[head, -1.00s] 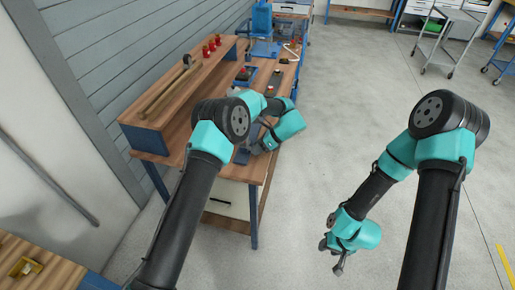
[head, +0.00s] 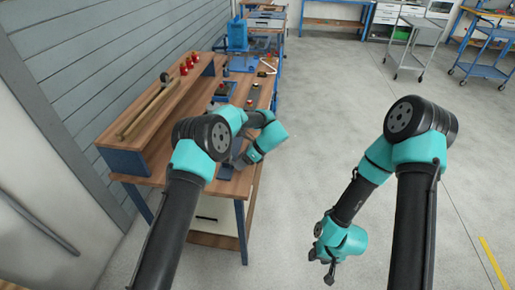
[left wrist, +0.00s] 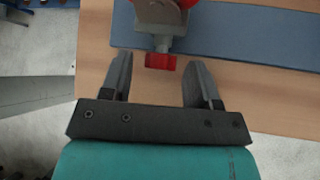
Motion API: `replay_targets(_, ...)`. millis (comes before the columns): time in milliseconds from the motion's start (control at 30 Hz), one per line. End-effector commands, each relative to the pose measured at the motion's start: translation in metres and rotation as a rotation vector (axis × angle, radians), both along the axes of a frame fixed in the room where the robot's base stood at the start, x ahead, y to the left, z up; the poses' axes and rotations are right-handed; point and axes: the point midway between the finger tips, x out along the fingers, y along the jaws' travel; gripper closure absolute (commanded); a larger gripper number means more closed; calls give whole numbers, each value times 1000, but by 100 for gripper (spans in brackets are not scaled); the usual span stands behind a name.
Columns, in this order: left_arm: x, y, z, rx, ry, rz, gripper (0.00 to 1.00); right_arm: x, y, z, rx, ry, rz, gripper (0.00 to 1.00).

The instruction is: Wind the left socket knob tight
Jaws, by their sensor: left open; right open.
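A red knob (left wrist: 160,62) shows in the left wrist view, below a grey metal fitting (left wrist: 160,20) with another red part (left wrist: 187,3) at the top edge. I cannot tell from this view which socket it belongs to. My left gripper (left wrist: 160,76) is open, with one finger on each side of the red knob and a gap visible on both sides. In the head view my left gripper (head: 238,160) is low over the near part of the wooden bench (head: 226,188), and the knob there is hidden by my arm. My right gripper (head: 321,274) is open and empty over the floor.
A blue-grey plate (left wrist: 250,30) lies on the bench by the fitting. A raised shelf (head: 140,140) along the wall side holds wooden-handled tools and several red items (head: 188,65). Dark panels with small red parts (head: 252,98) lie farther along.

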Motion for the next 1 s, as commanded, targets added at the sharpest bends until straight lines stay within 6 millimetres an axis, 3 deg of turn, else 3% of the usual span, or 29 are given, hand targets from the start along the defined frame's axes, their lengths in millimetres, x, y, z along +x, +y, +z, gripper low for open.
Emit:
replay_targets(700, 10, -93, 84, -1, -4, -1, 44, 0, 0, 0, 0, 0, 0, 57)
replay_targets(1000, 13, -119, 108, -1, -2, -1, 44, 0, 0, 0, 0, 0, 0, 57)
